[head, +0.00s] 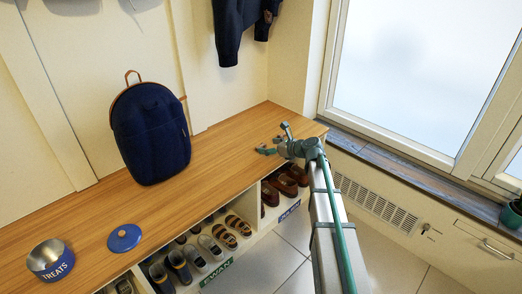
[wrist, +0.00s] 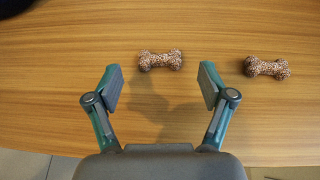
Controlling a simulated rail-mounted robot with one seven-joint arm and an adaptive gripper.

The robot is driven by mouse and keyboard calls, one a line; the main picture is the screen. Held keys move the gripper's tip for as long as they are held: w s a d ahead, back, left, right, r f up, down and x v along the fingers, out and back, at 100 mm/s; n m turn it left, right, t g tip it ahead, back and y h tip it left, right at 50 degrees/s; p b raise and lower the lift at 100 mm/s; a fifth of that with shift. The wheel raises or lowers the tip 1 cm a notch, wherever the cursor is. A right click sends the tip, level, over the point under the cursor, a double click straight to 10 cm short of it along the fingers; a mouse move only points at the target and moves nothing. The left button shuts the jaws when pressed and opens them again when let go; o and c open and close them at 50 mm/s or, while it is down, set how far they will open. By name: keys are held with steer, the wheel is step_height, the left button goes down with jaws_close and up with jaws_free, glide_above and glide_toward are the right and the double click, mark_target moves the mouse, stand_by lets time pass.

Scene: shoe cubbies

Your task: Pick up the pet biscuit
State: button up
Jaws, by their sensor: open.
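Two brown speckled bone-shaped pet biscuits lie on the wooden bench top in the wrist view. One pet biscuit (wrist: 160,60) lies centrally, just beyond the gap between my fingertips. The other pet biscuit (wrist: 267,68) lies to the right, outside my right finger. My gripper (wrist: 160,88) is open and empty above the bench, with its shadow on the wood below. In the head view my gripper (head: 272,140) is over the right end of the bench. The biscuits cannot be made out in the head view.
The wooden bench top (head: 215,150) has shoe cubbies below its front edge. A navy backpack (head: 151,132) stands mid-bench. A blue treats bowl (head: 50,261) and a blue round lid (head: 124,238) are at the left. A window ledge (head: 400,165) lies to the right.

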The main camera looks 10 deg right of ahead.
mark_target(260, 145)
steer(key=b+x, duration=0.1)
steer(key=x, duration=0.2)
steer(key=shift+w+a+f, duration=0.1)
steer(key=shift+w+f, duration=0.05)
steer(key=c, duration=0.9)
steer(key=shift+o, duration=0.2)
